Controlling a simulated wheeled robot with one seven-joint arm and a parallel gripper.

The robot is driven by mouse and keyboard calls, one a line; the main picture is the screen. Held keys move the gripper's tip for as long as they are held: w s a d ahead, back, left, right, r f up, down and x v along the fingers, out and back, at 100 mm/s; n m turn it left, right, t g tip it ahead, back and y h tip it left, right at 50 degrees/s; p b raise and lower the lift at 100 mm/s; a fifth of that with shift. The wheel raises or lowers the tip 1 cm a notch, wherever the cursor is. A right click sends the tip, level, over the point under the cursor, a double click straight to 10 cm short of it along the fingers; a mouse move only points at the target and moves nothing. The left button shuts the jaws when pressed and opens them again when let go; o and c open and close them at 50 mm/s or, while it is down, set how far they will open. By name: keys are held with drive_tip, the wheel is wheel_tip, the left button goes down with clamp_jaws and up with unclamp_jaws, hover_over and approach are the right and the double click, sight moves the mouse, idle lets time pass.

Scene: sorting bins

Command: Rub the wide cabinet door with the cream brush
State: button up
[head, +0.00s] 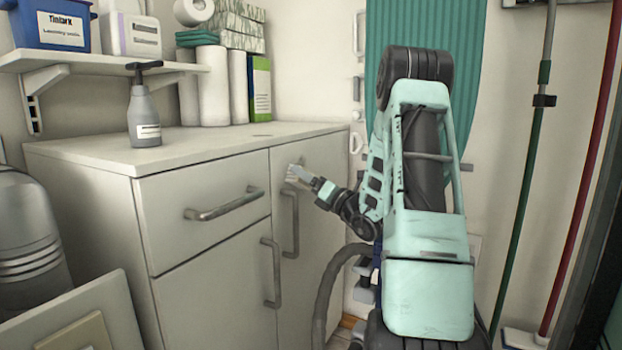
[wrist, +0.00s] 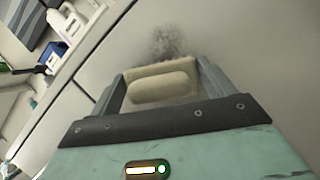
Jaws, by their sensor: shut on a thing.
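The cream brush (wrist: 162,88) is held between the two fingers of my gripper (wrist: 160,85) in the wrist view. My gripper (head: 304,176) is shut on it, and in the head view it is at the upper part of the tall right cabinet door (head: 325,215). A dark smudge (wrist: 172,43) marks the pale door surface just beyond the brush. The brush's far side is hidden, so I cannot tell if it touches the door. Which door is the wide one is not clear; another door (head: 215,285) is below the drawer at left.
Bar handles (head: 290,222) stick out from the doors and the drawer (head: 205,205). A grey pump bottle (head: 144,115) and white rolls (head: 213,85) stand on the cabinet top (head: 190,147). A grey canister (head: 30,240) is at left. Poles (head: 530,150) lean at right.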

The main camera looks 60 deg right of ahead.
drive_tip(key=shift+w+a, duration=0.1)
drive_tip(key=shift+a, duration=0.05)
drive_tip(key=shift+d+r, duration=0.1)
drive_tip(key=shift+d, duration=0.35)
drive_tip(key=shift+c, duration=0.3)
drive_tip(key=shift+d+p, duration=0.6)
drive_tip(key=shift+d, duration=0.45)
drive_tip(key=shift+d, duration=0.1)
drive_tip(key=shift+d, duration=0.6)
drive_tip(key=shift+p, duration=0.35)
drive_tip(key=shift+w+a+r+p, duration=0.1)
drive_tip(key=shift+a+r+p, duration=0.7)
drive_tip(key=shift+a+p, duration=0.1)
drive_tip(key=shift+a, duration=0.3)
